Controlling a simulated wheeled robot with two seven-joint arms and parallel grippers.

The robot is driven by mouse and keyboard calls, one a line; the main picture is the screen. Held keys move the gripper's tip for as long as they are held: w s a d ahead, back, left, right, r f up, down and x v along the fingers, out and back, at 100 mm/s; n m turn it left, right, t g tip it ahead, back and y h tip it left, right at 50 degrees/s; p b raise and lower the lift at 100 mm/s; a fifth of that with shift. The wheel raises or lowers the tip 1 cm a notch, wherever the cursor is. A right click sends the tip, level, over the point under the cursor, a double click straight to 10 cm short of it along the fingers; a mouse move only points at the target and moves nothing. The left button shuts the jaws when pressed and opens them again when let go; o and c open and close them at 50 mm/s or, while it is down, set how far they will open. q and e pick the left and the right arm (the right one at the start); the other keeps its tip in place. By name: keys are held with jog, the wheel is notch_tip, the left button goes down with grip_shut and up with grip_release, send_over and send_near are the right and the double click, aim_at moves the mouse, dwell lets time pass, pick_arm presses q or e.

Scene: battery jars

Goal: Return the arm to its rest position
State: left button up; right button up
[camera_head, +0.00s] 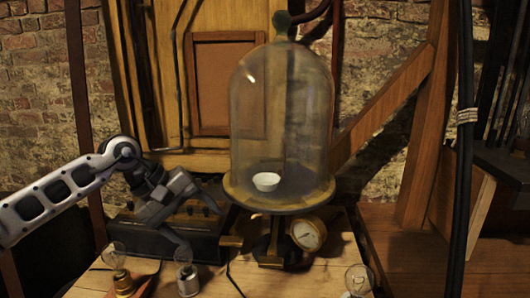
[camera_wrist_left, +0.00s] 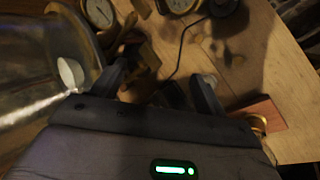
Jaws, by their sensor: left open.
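My left arm comes in from the left in the head view. Its gripper (camera_head: 200,229) is open and empty, tilted downward over the workbench, just left of the glass bell jar (camera_head: 281,120). In the left wrist view the two fingers of the gripper (camera_wrist_left: 158,82) stand apart with nothing held between them. The bell jar stands upright on a round wooden base (camera_head: 275,205) with a small white cup (camera_head: 266,181) inside. The jar also shows at the left edge of the left wrist view (camera_wrist_left: 28,60). My right gripper is in neither view.
A dark box with knobs (camera_head: 205,238) lies behind and under the gripper. A round gauge (camera_head: 308,234) sits below the jar. Bare tabletop (camera_head: 245,285) shows at front centre.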

pick_arm(q)
jog(key=s+d+r+n+t+h, duration=0.1)
jog(key=s+d+r+n+h, duration=0.15)
jog(key=d+n+h, duration=0.4)
jog(key=s+d+r+n+t+h, duration=0.1)
jog(key=s+d+r+n+h, duration=0.2)
jog(key=d, duration=0.6)
jog(key=a+f+n+t+y, duration=0.2)
jog(key=a+n+t+y, duration=0.45)
jog(key=n, duration=0.95)
jog(key=a+f+n+t+y, duration=0.1)
jog(key=a+n+t+y, duration=0.15)
jog(key=n+t, duration=1)
jog(key=s+a+f+n+g+y, duration=0.3)
jog(key=a+f+n+g+y, duration=0.45)
jog(key=n, duration=0.75)
jog(key=s+a+f+n+g, duration=0.2)
jog(key=s+f+n+g, duration=0.4)
jog(key=s+f, duration=0.45)
jog(key=s+a+f+n+g, duration=0.3)
jog(key=s+f+n+g, duration=0.35)
jog(key=s, duration=0.65)
jog(key=w+d+f+m+t+h, duration=0.1)
jog(key=w+d+f+t+h, duration=0.2)
jog(key=w+d+f+t, duration=0.2)
notch_tip(320, 180, down, 3)
jog(key=shift+w+d+r+t, duration=0.2)
jog(key=shift+w+d+t, duration=0.1)
jog(key=shift+w+t, duration=0.55)
